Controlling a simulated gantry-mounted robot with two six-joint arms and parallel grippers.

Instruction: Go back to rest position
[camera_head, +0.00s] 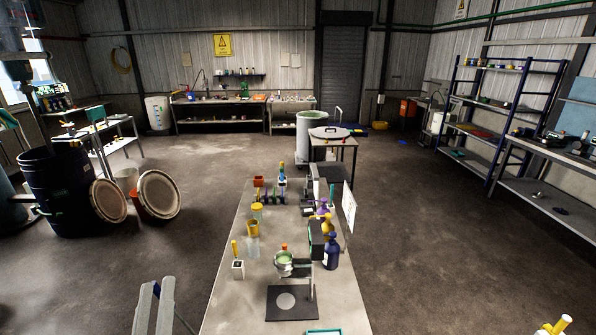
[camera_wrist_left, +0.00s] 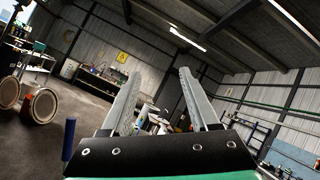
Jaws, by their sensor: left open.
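My left gripper (camera_head: 153,306) is at the bottom of the head view, left of the long workbench (camera_head: 225,297). Its two grey fingers point up and stand apart, with nothing between them. In the left wrist view the gripper (camera_wrist_left: 158,74) is also open and empty, tilted up toward the far wall and roof.
The bench holds a disperser stand (camera_head: 311,267), a metal cup with green contents (camera_head: 284,262), a dark blue bottle (camera_head: 331,252) and a yellow cup (camera_head: 253,227). A dark drum (camera_head: 58,185) stands at left, shelving (camera_head: 500,115) at right. The floor around the bench is mostly clear.

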